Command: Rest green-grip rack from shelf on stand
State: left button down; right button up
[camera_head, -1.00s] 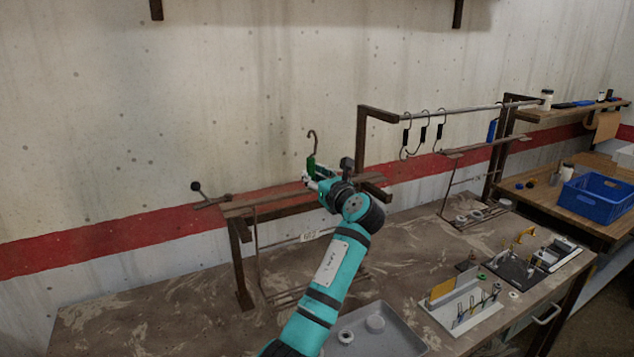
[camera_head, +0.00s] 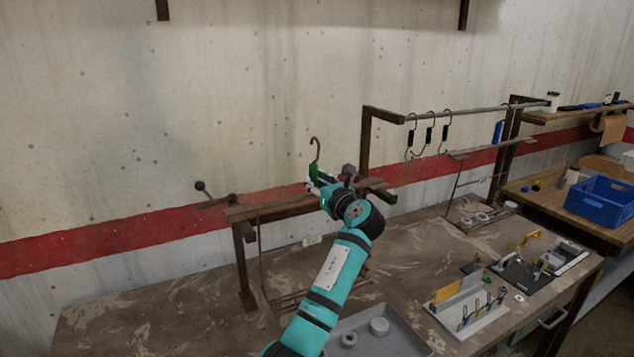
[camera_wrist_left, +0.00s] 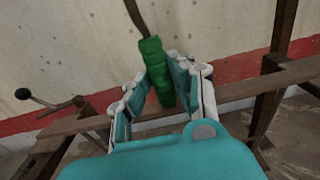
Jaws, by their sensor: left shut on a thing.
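The green-grip rack shows as a green grip (camera_head: 313,172) with a brown metal hook above it; its lower part is hidden. My left gripper (camera_head: 318,180) is shut on the green grip, above the brown shelf (camera_head: 275,206). In the left wrist view the ribbed green grip (camera_wrist_left: 157,72) sits between the two fingers (camera_wrist_left: 158,85), tilted slightly, with its metal rod rising above. Thin wire frames stand below the left shelf (camera_head: 262,260) and below the right one (camera_head: 454,190); I cannot tell which is the stand. My right gripper is not in view.
Several black-grip hooks (camera_head: 429,136) hang on the rail (camera_head: 455,113) to the right. A knobbed lever (camera_head: 201,187) sticks out left of the shelf. A grey tray (camera_head: 390,340), tool holders (camera_head: 468,308) and a blue crate (camera_head: 600,200) are on the right. The left bench is clear.

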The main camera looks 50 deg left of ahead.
pick_arm(q)
jog(key=shift+f, duration=0.1)
dwell(0.4)
jog(key=c, duration=1.1)
grip_release()
jog(key=o, duration=0.3)
jog(key=shift+f, duration=0.2)
jog(key=shift+d+r, duration=0.1)
